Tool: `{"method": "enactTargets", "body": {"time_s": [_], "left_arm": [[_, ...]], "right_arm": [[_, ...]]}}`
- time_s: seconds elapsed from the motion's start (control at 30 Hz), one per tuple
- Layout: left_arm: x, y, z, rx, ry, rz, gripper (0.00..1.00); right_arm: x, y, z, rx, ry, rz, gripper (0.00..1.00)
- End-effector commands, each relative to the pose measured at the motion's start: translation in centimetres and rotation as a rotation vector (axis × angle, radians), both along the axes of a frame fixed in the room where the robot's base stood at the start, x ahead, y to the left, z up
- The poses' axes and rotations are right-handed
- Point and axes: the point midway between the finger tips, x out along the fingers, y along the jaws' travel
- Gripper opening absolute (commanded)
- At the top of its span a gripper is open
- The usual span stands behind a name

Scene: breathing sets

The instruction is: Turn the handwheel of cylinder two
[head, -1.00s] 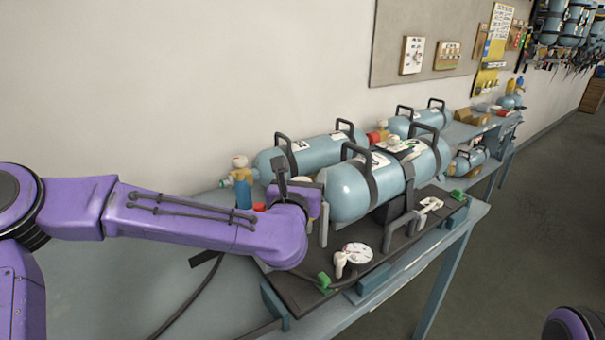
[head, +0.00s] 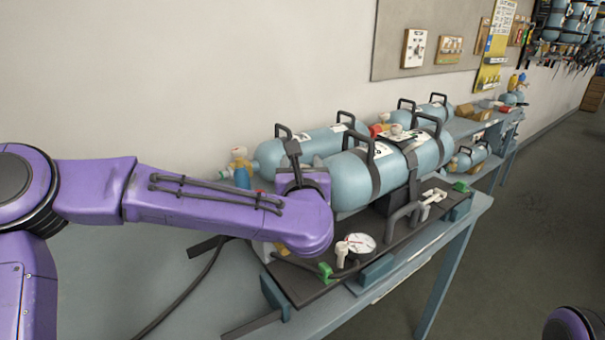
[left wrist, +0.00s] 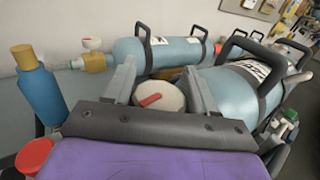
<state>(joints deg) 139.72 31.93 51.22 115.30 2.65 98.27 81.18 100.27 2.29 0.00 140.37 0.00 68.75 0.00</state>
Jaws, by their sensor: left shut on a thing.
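The front blue-grey cylinder (head: 352,183) lies on its side on the bench, held by dark straps; its label number is too small to read surely. In the left wrist view, a round cream handwheel (left wrist: 172,95) with a red mark sits at this cylinder's near end (left wrist: 228,92). My left gripper (left wrist: 163,80) has its two grey fingers on either side of the handwheel and is shut on it. In the head view, my purple wrist hides the handwheel and fingertips. My right gripper is out of view.
A second cylinder (head: 318,142) lies behind, with a cream-knobbed valve (head: 238,155) at its near end. A round gauge (head: 361,243) and green fittings stand on the dark board (head: 310,290) in front. A blue bottle (left wrist: 40,92) stands left of the gripper.

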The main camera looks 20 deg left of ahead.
Motion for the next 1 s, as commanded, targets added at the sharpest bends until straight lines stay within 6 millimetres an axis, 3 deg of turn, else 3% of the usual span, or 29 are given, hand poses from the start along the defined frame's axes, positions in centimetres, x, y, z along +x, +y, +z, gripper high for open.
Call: {"method": "enactTargets", "body": {"time_s": [0.1,0.4,1.0], "left_arm": [[-0.1,0.0,-0.6,0.000,-0.004,0.104,0.26],[-0.4,0.4,-0.4,0.001,-0.004,0.389,0.26],[-0.9,0.9,0.0,0.000,-0.002,0.796,0.26]], "right_arm": [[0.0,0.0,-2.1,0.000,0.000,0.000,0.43],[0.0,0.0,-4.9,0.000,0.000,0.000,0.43],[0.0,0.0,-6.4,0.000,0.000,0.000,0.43]]}}
